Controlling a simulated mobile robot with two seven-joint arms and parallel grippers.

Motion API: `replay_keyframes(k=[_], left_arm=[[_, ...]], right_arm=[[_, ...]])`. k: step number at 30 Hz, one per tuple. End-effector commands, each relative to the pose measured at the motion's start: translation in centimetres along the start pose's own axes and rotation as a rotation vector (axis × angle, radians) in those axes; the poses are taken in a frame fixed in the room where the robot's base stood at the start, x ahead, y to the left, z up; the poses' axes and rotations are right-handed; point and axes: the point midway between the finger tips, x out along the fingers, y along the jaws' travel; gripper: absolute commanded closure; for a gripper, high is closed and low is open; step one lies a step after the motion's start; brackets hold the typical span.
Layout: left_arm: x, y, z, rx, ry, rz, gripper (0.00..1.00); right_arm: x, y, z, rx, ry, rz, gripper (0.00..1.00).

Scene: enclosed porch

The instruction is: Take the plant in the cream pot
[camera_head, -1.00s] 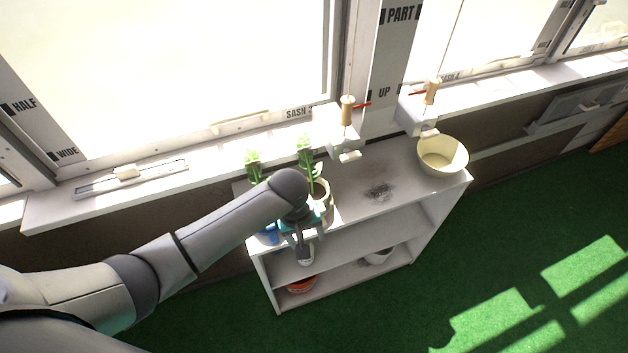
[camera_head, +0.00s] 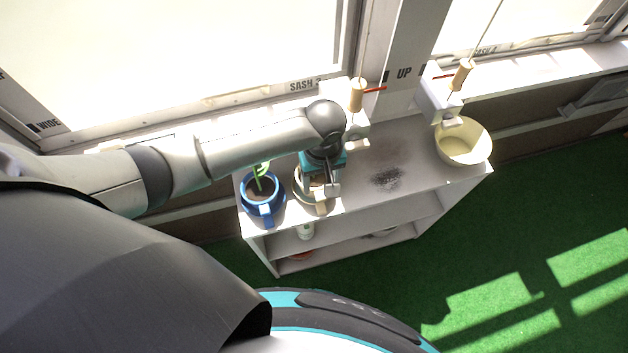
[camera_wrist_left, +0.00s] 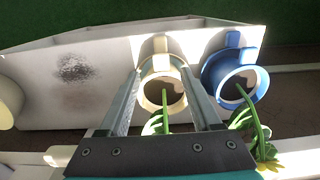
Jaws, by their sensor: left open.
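The cream pot (camera_head: 301,199) stands on the white shelf top beside the blue pot, partly hidden in the head view by my left gripper (camera_head: 320,188). In the left wrist view the cream pot (camera_wrist_left: 160,63) shows its rim, dark soil, a handle and a green stem. My left gripper (camera_wrist_left: 160,72) is open there, with one finger on each side of the cream pot in the picture. I cannot tell whether the fingers touch it. The plant's upper part is hidden behind my gripper in the head view. My right gripper is not in view.
The blue pot (camera_head: 263,209) with a green plant stands close on the left of the cream pot. A pale yellow bowl (camera_head: 447,143) sits at the shelf top's right end. The shelf top (camera_head: 360,200) is clear between. The window wall (camera_head: 400,75) rises behind.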

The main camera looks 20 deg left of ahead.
Motion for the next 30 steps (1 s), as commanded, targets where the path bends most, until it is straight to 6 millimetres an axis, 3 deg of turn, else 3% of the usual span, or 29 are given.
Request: replay_keyframes(k=[6, 15, 25, 30], left_arm=[[1.5, 0.0, 0.0, 0.001, 0.001, 0.000, 0.35], [5.8, -0.3, 0.4, 0.001, 0.001, -0.001, 0.35], [6.3, -0.3, 0.4, 0.002, 0.002, 0.002, 0.35], [6.2, -0.3, 0.4, 0.002, 0.002, 0.002, 0.54]], right_arm=[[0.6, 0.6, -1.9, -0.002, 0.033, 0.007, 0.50], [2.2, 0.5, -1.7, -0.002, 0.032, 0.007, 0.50], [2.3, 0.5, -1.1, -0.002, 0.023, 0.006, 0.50], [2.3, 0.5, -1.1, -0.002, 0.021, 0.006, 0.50]])
